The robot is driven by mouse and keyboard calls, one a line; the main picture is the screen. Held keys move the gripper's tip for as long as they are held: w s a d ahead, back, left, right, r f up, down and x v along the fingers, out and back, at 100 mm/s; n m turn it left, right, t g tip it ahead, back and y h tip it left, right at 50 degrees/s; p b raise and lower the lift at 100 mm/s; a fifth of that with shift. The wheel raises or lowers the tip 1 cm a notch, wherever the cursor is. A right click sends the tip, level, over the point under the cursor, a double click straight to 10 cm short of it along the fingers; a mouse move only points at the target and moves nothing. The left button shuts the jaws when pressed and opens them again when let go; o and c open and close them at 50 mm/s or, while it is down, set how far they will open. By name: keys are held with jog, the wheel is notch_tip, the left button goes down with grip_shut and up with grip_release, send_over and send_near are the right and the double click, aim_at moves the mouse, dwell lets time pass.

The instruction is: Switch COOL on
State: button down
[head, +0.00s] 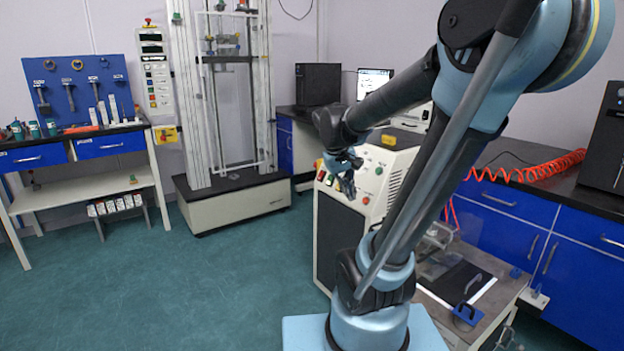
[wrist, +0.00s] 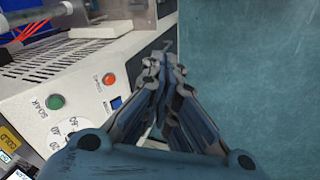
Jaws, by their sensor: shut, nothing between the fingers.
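The rheometer's sloping white control panel (wrist: 85,95) fills the left of the wrist view. It carries a green button (wrist: 55,102), an orange-red button (wrist: 108,79) and a small blue switch (wrist: 117,102).
The rheometer's vented side (wrist: 40,62) lies behind the panel. A bench with blue drawers (head: 505,200) and a coiled red hose (head: 530,172) stands at the right. A tall test frame (head: 192,100) stands at the back. The green floor (head: 180,275) at the left is clear.

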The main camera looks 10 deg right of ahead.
aim_at(320, 175)
jog(key=w+a+r+n+t+h, duration=0.1)
jog(key=w+a+h, duration=0.15)
jog(key=w, duration=0.85)
jog(key=w+a+r+n+h, duration=0.1)
jog(key=w+a, duration=0.2)
jog(key=w, duration=0.7)
jog(key=w+a+f+t+h, duration=0.1)
jog(key=w+a+f, duration=0.1)
jog(key=w+a, duration=0.3)
jog(key=w+a+f+n+t+h, duration=0.1)
jog(key=w+a+f, duration=0.2)
jog(key=w+a, duration=0.3)
jog(key=shift+w+a+f+h, duration=0.15)
jog(key=shift+w+h, duration=0.2)
jog(key=shift+w, duration=2)
jog(key=x, duration=1.4)
